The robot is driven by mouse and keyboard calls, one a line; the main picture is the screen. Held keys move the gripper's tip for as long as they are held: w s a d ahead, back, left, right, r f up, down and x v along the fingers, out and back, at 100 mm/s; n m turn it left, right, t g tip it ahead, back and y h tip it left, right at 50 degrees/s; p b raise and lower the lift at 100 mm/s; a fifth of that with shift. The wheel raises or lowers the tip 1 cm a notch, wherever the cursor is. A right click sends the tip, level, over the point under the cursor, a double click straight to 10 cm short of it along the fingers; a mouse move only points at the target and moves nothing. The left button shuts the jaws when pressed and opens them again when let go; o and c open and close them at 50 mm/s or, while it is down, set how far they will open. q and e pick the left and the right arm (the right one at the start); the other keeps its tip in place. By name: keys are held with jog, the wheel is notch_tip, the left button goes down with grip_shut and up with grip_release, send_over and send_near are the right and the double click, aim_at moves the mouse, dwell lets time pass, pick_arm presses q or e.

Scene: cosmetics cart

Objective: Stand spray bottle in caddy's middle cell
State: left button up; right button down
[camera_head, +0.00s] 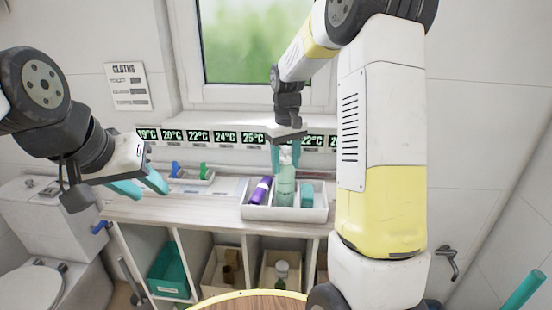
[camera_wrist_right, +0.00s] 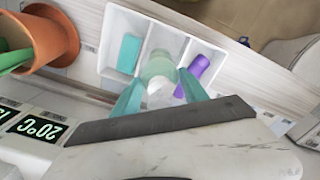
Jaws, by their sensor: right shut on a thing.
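The white caddy (camera_head: 287,214) stands on the counter and has three cells in a row; it also shows in the right wrist view (camera_wrist_right: 113,30). The pale green spray bottle (camera_head: 284,187) is upright, with its lower end at the middle cell; it also shows in the right wrist view (camera_wrist_right: 158,68). I cannot tell whether its base touches the cell floor. My right gripper (camera_head: 285,160) is shut on the upper part of the spray bottle from above. My left gripper (camera_head: 143,188) is open and empty, left of the caddy.
A purple bottle (camera_head: 261,190) leans in the caddy's left cell. A teal block (camera_head: 307,193) is in its right cell. A small tray (camera_head: 192,175) with blue and green items is at the back left. A terracotta pot (camera_wrist_right: 50,40) is near the caddy.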

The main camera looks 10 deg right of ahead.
jog(key=c, duration=0.6)
grip_release()
jog(key=shift+f, duration=0.1)
notch_tip(320, 180, up, 12)
jog(key=shift+f, duration=0.1)
jog(key=s+a+m+t+y, duration=0.2)
jog(key=s+t, duration=0.4)
jog(key=s, duration=1.8)
jog(key=shift+r+m, duration=0.4)
jog(key=shift+m, duration=0.1)
jog(key=shift+s+a, duration=0.1)
